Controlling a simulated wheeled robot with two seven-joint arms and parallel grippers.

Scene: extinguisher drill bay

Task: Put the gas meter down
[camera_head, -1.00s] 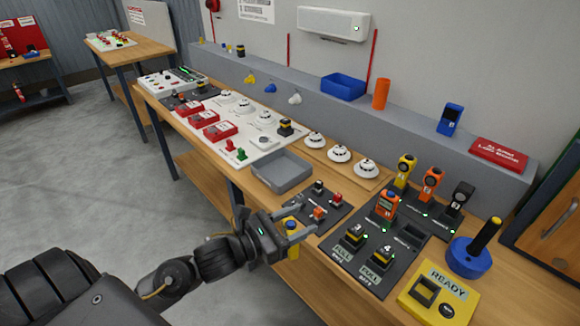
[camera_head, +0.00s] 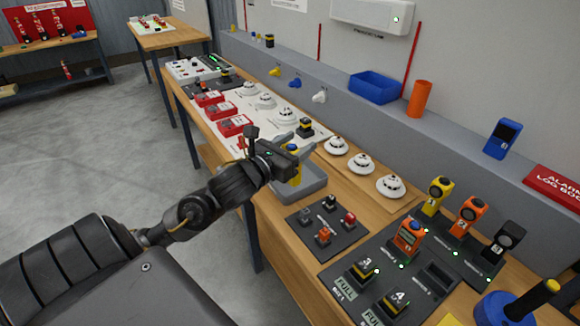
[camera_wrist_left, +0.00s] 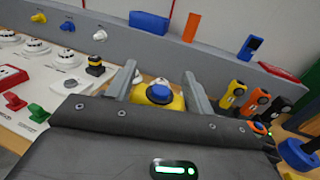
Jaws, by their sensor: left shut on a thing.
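The gas meter (camera_head: 295,175) is yellow with a dark blue top. My left gripper (camera_head: 297,145) is shut on it. In the head view it is over the grey tray (camera_head: 312,196), partly hidden by my gripper; I cannot tell whether it touches the tray. In the left wrist view the gas meter (camera_wrist_left: 172,103) sits between the two grey fingers (camera_wrist_left: 158,85), its blue round top facing up. My right gripper is not in view.
Three white detectors (camera_head: 361,164) stand right of the tray. A dark mat (camera_head: 330,240) with several small parts lies in front. A dock board (camera_head: 350,297) holds upright orange, yellow and black devices. Red call points (camera_head: 232,126) are on the white panel behind. A grey ledge runs along the wall.

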